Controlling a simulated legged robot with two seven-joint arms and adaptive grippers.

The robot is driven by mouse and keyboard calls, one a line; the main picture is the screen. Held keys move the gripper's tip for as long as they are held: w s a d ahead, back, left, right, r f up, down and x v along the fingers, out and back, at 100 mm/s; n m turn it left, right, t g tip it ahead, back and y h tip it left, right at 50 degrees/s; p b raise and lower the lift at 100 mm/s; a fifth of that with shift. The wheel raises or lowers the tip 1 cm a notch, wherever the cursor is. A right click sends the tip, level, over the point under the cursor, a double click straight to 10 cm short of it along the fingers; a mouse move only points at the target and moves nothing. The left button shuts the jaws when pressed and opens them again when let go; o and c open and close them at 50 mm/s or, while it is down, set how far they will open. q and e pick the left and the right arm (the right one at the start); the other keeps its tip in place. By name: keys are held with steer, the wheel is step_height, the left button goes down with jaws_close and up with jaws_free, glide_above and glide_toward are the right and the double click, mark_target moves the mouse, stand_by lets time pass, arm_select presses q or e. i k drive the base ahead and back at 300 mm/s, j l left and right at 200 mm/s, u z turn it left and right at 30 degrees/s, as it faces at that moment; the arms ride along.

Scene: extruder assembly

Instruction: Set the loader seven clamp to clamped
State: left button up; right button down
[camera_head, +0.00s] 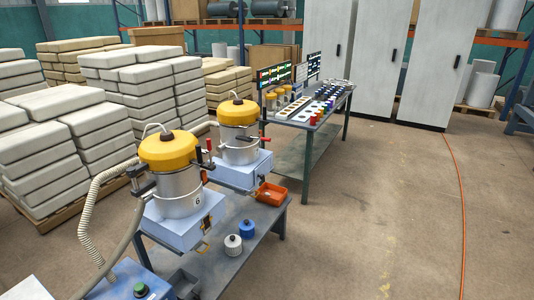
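Two loaders with yellow lids stand on a grey bench. The nearer loader (179,190) is a metal cylinder on a pale blue base and bears the digit 6. The farther loader (239,150) stands behind it to the right; I cannot read a number on it, so I cannot confirm it is loader seven. Whether any clamp is clamped is too small to tell. Neither of my grippers is in view.
The grey bench (262,222) also holds an orange tray (271,194), a white-capped jar (233,245) and a blue one (247,229). A ribbed hose (92,205) hangs at left. Stacked sacks (40,150) fill the left. The floor (390,220) at right is open, crossed by an orange cable.

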mark_target(262, 139)
steer(key=i+u, duration=0.1)
steer(key=u, duration=0.25)
steer(key=i+l+u, duration=0.15)
steer(key=u, duration=0.2)
steer(key=i+l+u, duration=0.15)
steer(key=i+l, duration=0.15)
steer(key=i+l+u, duration=0.1)
steer(key=i+l, duration=0.2)
steer(key=l, duration=0.15)
steer(key=i+l+u, duration=0.15)
steer(key=l, duration=0.25)
steer(key=i+l+u, duration=0.15)
steer(key=i+l, duration=0.35)
steer(key=l, duration=0.15)
steer(key=i+l, duration=0.15)
steer(key=l, duration=0.15)
steer(key=i+l, duration=0.15)
steer(key=l, duration=0.15)
